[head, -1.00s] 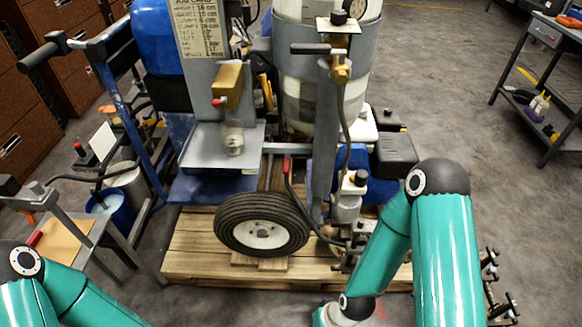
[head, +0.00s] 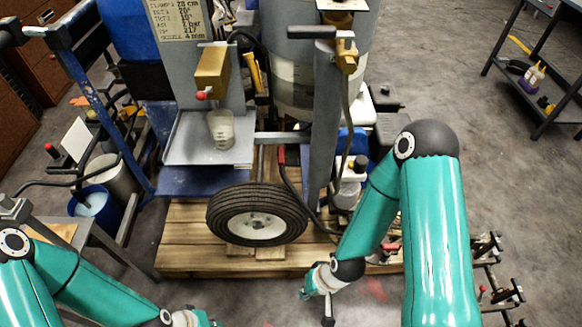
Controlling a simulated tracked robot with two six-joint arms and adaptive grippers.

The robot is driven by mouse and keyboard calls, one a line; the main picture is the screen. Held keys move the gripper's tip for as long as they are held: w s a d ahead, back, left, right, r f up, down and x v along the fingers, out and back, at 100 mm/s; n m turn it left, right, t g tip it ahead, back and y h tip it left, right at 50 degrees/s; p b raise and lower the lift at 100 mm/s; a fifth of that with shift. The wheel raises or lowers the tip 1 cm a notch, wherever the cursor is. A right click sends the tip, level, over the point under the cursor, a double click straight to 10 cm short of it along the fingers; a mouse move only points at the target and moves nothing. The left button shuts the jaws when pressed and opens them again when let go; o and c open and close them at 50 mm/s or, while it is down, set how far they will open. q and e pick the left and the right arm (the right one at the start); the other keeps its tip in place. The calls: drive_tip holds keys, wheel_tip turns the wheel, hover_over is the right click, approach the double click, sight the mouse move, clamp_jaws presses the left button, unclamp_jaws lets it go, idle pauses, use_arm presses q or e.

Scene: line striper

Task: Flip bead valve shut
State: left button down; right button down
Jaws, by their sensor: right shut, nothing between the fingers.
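A brass valve block (head: 211,70) with a red knob (head: 201,95) is on the grey panel of the striper, above a clear cup (head: 221,128) on a metal shelf. A second brass fitting (head: 347,60) is at the grey post beside the tank. I cannot tell which is the bead valve, or its lever position. My right gripper (head: 328,312) is shut and empty at the bottom edge, low in front of the pallet and well away from both. My left wrist shows at the bottom edge; its fingers are out of view.
A black tyre (head: 257,214) stands at the front of the wooden pallet (head: 180,262). A blue bucket (head: 92,205) and a small table (head: 55,231) are at the left. A dark shelf cart (head: 540,75) is at the right. The floor between is mostly clear.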

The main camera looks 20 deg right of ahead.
drive_tip(key=w+d+f+m+t+h+b, duration=0.1)
drive_tip(key=w+m+t+b, duration=0.25)
drive_tip(key=w+b, duration=0.4)
drive_tip(key=w+d+f+m+t+h+b, duration=0.1)
drive_tip(key=w+d+m+t+b, duration=0.15)
drive_tip(key=w+t+b, duration=0.4)
drive_tip(key=w+d+r+m+t+h+b, duration=0.2)
drive_tip(key=w+r+m+t+b, duration=0.4)
drive_tip(key=w+r+m+b, duration=0.3)
wheel_tip(320, 180, up, 3)
drive_tip(key=w+b, duration=0.1)
drive_tip(key=b, duration=0.4)
drive_tip(key=shift+d+r+m+t, duration=0.15)
drive_tip(key=shift+d+m+t, duration=0.2)
drive_tip(key=shift+m+t, duration=0.05)
approach(281, 153)
drive_tip(key=w, duration=0.1)
drive_tip(key=w+d, duration=0.1)
drive_tip(key=w, duration=0.1)
drive_tip(key=w+f, duration=0.1)
drive_tip(key=shift+w+d+f, duration=0.1)
drive_tip(key=shift+w+d, duration=0.3)
